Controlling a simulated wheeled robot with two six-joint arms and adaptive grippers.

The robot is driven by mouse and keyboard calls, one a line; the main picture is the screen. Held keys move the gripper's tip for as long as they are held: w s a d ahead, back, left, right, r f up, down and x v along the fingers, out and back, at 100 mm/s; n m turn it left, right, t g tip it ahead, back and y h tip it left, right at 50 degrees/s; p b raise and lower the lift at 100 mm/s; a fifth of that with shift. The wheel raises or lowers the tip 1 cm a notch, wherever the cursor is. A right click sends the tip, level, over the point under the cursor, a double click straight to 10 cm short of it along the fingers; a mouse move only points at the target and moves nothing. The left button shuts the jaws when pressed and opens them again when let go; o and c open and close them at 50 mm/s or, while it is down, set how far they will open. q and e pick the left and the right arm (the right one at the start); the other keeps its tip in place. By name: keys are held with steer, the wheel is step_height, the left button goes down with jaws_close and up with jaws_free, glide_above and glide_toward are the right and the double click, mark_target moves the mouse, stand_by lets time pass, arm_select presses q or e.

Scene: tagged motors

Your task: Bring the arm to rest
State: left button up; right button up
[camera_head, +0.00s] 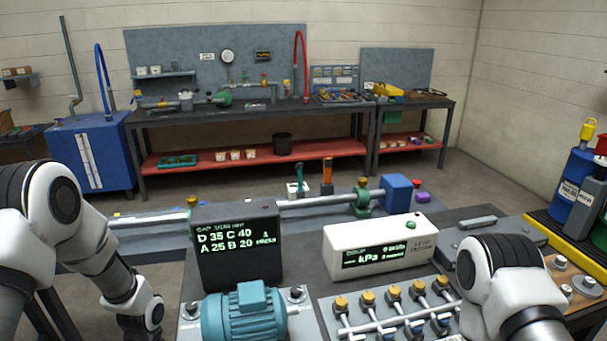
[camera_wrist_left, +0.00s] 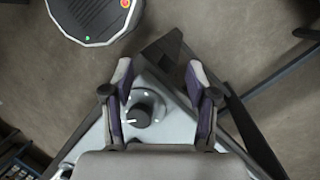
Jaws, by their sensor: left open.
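My left gripper (camera_wrist_left: 162,85) shows in the left wrist view with its two purple-and-grey fingers apart and nothing between the tips. A dark round knob (camera_wrist_left: 141,112) on a grey plate shows below and between the fingers; I cannot tell how far below. In the head view my left arm (camera_head: 75,225) comes in at the left edge and bends down, with its gripper out of the picture. My right arm (camera_head: 505,280) is at the lower right, and its gripper is not in view.
A teal motor (camera_head: 243,315) sits at the bench front. Behind it stands a black display box (camera_head: 237,245), with a white kPa meter (camera_head: 380,256) to the right. A valve manifold (camera_head: 390,322) lies near my right arm. Floor shows around the plate in the wrist view.

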arm_select(q)
steer(key=s+d+f+n, duration=0.3)
steer(key=s+f, duration=0.2)
steer(key=s, duration=0.6)
steer(key=s+d+f+n, duration=0.25)
steer(key=s+f, duration=0.35)
steer(key=s, duration=0.5)
steer(key=w+t, duration=0.1)
steer(key=w+n+t, duration=0.1)
steer(key=w, duration=0.1)
steer(key=w+n+t, duration=0.1)
steer(key=shift+w+r+n+t, duration=0.25)
steer(key=shift+t, duration=0.05)
